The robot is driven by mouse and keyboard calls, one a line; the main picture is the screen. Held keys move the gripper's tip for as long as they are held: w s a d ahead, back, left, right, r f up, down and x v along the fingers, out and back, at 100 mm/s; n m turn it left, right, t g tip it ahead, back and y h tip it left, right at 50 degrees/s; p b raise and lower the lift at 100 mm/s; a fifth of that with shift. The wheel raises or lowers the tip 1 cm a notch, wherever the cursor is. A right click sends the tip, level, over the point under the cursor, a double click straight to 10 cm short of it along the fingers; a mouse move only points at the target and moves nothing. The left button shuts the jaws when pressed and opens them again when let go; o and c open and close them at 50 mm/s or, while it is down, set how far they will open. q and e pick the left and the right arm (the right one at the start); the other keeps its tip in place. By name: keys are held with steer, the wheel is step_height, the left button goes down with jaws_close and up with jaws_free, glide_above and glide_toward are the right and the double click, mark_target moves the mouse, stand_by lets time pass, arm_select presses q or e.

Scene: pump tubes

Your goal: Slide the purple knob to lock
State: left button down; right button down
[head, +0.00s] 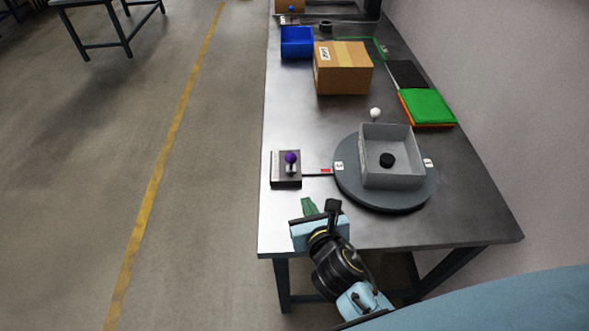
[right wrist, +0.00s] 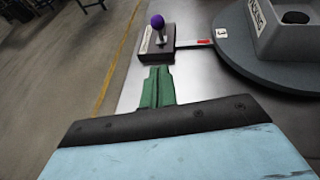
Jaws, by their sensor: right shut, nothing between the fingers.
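The purple knob (head: 291,158) stands upright on a small box-shaped base (head: 286,180) near the table's left edge. It also shows at the top of the right wrist view (right wrist: 157,22). A thin bar with a red mark (head: 325,171) runs from the base to the grey turntable (head: 385,207). My right gripper (head: 309,205) is in front of the base, apart from the knob. Its green fingers (right wrist: 158,88) are shut and empty, pointing toward the base. My left gripper is not in view.
A grey open bin (head: 392,178) with a black puck (head: 387,160) inside stands on the turntable, which has numbered labels. A white ball (head: 376,113) on a stem is behind it. A cardboard box (head: 343,75) and a blue bin (head: 297,42) stand farther back. Bare tabletop lies behind the knob base.

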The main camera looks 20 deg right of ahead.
steer(key=b, duration=0.2)
glide_toward(295, 156)
steer(key=f, duration=0.3)
steer(key=a+f, duration=0.1)
steer(key=shift+w+a+f, duration=0.1)
steer(key=shift+w+f, duration=0.2)
steer(key=w, duration=0.3)
steer(key=shift+w+r, duration=0.15)
steer(key=shift+w, duration=0.15)
steer(key=shift+w+d+r, duration=0.15)
steer(key=shift+w+d, duration=0.05)
steer(key=shift+w, duration=0.25)
steer(key=shift+w, duration=0.2)
steer(key=w, duration=0.1)
steer(key=w+d+p, duration=0.1)
steer(key=w, duration=0.2)
steer(key=shift+w+d, duration=0.2)
steer(key=shift+d, duration=0.05)
steer(key=shift+r, duration=0.1)
